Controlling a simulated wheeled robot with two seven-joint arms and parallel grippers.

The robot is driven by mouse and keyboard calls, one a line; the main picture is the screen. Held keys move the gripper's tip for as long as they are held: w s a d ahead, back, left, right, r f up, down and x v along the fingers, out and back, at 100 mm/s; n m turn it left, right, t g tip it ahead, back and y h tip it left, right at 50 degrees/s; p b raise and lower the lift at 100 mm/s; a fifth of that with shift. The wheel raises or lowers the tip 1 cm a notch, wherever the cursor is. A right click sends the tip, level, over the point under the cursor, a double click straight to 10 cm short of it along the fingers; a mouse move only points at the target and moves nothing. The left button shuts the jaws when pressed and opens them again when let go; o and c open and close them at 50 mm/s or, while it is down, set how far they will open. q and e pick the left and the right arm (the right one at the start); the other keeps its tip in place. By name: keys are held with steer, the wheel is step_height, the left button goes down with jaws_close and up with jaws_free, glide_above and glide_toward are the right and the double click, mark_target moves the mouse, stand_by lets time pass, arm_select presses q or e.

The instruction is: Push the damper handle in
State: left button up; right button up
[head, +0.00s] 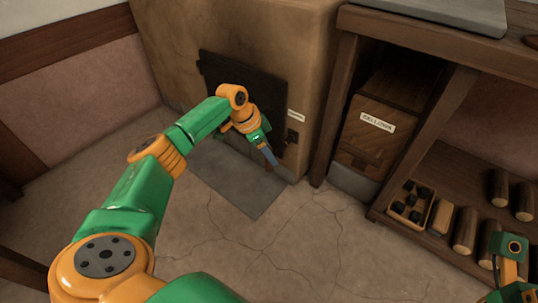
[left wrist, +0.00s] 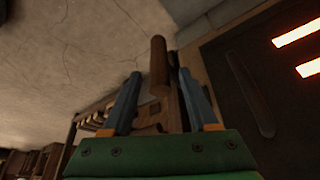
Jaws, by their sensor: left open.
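The damper handle looks like a brown wooden cylinder (left wrist: 158,65) in the left wrist view. It stands between the lines of my two blue fingers, its near end about level with the fingertips. I cannot tell whether either finger touches it. My left gripper (head: 269,155) is open in front of the stove's lower right front, beside a small dark plate (head: 291,137) with a white label (head: 296,116) above it. In the head view my gripper and wrist hide most of the handle. Part of my right arm shows at the lower right, without its fingers.
The stove (head: 175,50) has a dark door (head: 225,72) with glowing slots (left wrist: 298,33) in the left wrist view. A grey floor plate (head: 235,185) lies below. To the right are a labelled wooden bin (head: 368,145) and a shelf with several wooden cylinders (head: 465,230). The cracked floor in front is clear.

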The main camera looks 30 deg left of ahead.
arm_select(q)
jaws_close()
stand_by(1.4)
